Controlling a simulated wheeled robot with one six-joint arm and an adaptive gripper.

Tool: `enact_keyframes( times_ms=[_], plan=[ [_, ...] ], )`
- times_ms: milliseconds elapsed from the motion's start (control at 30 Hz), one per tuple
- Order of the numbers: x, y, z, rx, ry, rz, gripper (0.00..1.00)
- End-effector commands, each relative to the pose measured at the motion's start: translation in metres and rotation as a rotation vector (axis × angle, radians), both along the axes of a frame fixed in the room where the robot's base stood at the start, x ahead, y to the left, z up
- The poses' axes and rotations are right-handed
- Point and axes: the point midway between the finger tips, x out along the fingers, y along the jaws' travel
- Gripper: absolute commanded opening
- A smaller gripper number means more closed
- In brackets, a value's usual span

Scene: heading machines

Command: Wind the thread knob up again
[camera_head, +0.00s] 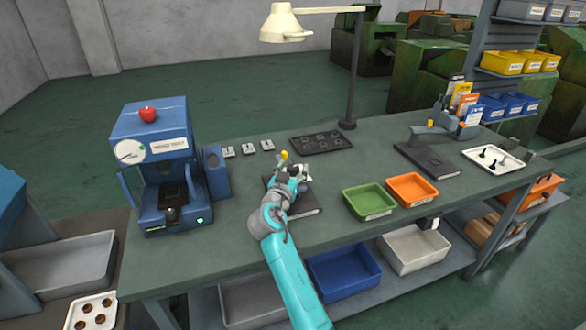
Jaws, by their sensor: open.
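My gripper (291,178) is at the end of the teal and grey arm, over a dark flat plate (305,206) in the middle of the bench. It is open. A small yellow piece (284,155) stands up just beyond it; I cannot tell whether this is the thread knob or whether the fingers touch it. My wrist hides most of what stands on the plate. A similar dark plate (432,158) with a grey arm-like fixture (427,130) and a small yellow piece is further right.
A blue tester (150,175) with a dial and red knob stands at left. Green (369,203) and orange (412,190) trays lie right of my gripper. Small grey blocks and a black tray (321,142) lie behind it. A lamp (284,28) hangs above the bench.

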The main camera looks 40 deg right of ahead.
Motion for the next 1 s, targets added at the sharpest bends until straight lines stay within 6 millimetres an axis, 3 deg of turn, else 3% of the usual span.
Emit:
enact_keyframes(
  times_ms=[367, 433, 633, 1000],
  plan=[
    [0.0043, -0.0053, -0.0002, 0.0, 0.0, 0.001, 0.66],
    [0.0042, -0.0052, -0.0001, 0.0, 0.0, 0.001, 0.56],
    [0.0042, -0.0051, -0.0002, 0.0, 0.0, 0.001, 0.06],
    [0.0037, -0.0056, -0.0004, 0.0, 0.0, 0.036, 0.04]
  ],
)
